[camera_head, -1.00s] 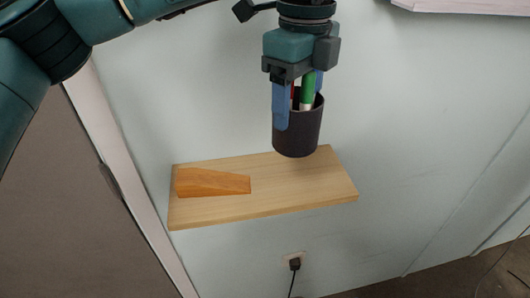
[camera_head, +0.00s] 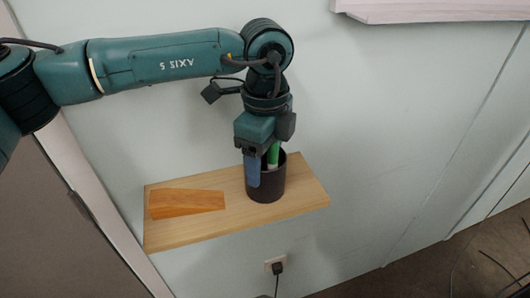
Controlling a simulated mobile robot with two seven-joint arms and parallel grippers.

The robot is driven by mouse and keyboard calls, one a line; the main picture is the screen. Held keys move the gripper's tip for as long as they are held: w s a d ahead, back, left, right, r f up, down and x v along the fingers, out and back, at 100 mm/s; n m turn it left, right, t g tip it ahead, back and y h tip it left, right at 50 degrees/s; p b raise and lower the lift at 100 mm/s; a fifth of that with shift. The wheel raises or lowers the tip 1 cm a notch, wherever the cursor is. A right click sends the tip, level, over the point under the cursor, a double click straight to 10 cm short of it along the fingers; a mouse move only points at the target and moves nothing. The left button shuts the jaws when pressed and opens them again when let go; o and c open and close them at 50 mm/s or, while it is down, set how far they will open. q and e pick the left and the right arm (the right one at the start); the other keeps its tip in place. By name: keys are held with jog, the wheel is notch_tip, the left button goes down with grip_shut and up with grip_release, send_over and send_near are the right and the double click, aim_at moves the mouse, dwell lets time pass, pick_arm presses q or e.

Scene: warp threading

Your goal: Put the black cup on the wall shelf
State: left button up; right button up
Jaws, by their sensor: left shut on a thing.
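The black cup (camera_head: 268,188) is upright at the wooden wall shelf (camera_head: 210,225), right of the shelf's middle. Its base appears to meet the shelf top. A green item (camera_head: 273,154) stands up out of the cup. My left gripper (camera_head: 262,168) points down from above and is shut on the cup's wall, with one blue finger outside on the cup's left side. The other finger is mostly hidden. My right gripper is not in view.
An orange-brown wooden wedge (camera_head: 187,203) lies on the left part of the shelf. The shelf's right end (camera_head: 308,188) is clear. Below, a plug sits in a wall outlet (camera_head: 276,267). A pale ledge (camera_head: 430,10) juts out at the upper right.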

pick_arm(q)
jog(key=o, duration=0.9)
jog(key=shift+f+b, duration=0.2)
jog(key=shift+b, duration=0.1)
jog(key=shift+c, duration=0.2)
jog(key=o, duration=0.5)
jog(key=shift+r, duration=0.1)
jog(key=shift+c, duration=0.2)
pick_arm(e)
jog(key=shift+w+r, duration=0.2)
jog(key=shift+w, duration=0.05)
pick_arm(q)
jog(key=shift+r+p, duration=0.25)
jog(key=shift+p, duration=0.1)
jog(key=shift+r, duration=0.3)
notch_tip(320, 180, up, 11)
jog(key=b, duration=0.2)
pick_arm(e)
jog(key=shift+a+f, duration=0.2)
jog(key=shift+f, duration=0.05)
